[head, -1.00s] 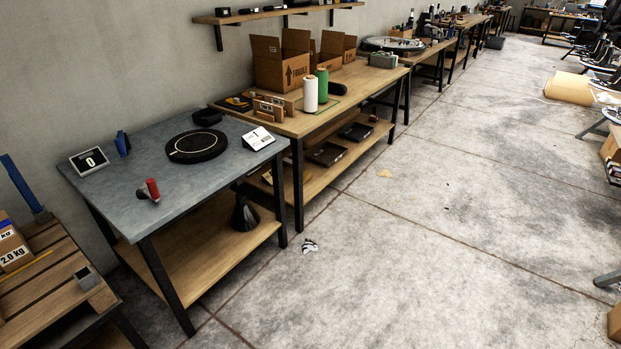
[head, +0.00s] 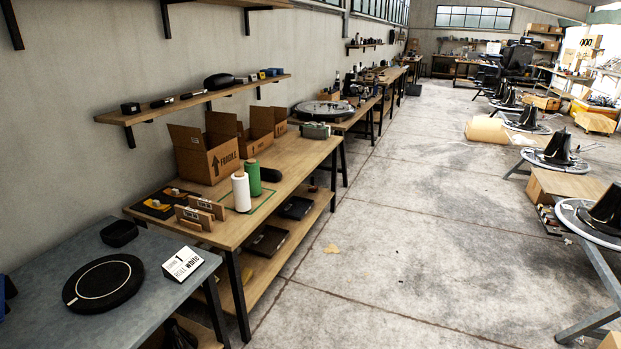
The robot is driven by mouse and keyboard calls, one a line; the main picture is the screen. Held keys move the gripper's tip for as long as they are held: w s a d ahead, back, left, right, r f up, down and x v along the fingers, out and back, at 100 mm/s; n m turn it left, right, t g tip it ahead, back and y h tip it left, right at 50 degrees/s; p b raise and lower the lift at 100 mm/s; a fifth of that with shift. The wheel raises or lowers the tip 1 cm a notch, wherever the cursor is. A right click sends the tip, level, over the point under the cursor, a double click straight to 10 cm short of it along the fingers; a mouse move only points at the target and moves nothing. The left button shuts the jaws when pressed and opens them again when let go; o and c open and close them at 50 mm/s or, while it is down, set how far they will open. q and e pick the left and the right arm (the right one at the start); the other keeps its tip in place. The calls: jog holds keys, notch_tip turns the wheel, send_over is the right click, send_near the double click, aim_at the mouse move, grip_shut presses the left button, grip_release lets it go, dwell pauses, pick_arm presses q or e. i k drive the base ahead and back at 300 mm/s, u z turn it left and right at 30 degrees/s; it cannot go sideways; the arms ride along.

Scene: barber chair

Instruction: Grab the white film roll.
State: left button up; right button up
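The white film roll (head: 241,192) stands upright on the wooden workbench (head: 292,160), inside a green outlined area near the bench's front edge. A green roll (head: 253,177) stands right behind it, partly covered by it. A white sign (head: 183,264) with "1" and the word "white" stands on the grey table to the left. Neither of my grippers shows in the head view.
Wooden holders (head: 200,213) and open cardboard boxes (head: 205,152) share the bench with the rolls. The grey table (head: 62,312) with a black round disc (head: 103,283) is in the near left. Open concrete floor (head: 400,240) lies right of the benches.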

aim_at(241, 185)
jog(key=z, duration=0.15)
jog(key=i, duration=2.05)
jog(key=u, duration=1.2)
jog(key=i, duration=0.9)
jog(key=u, duration=0.65)
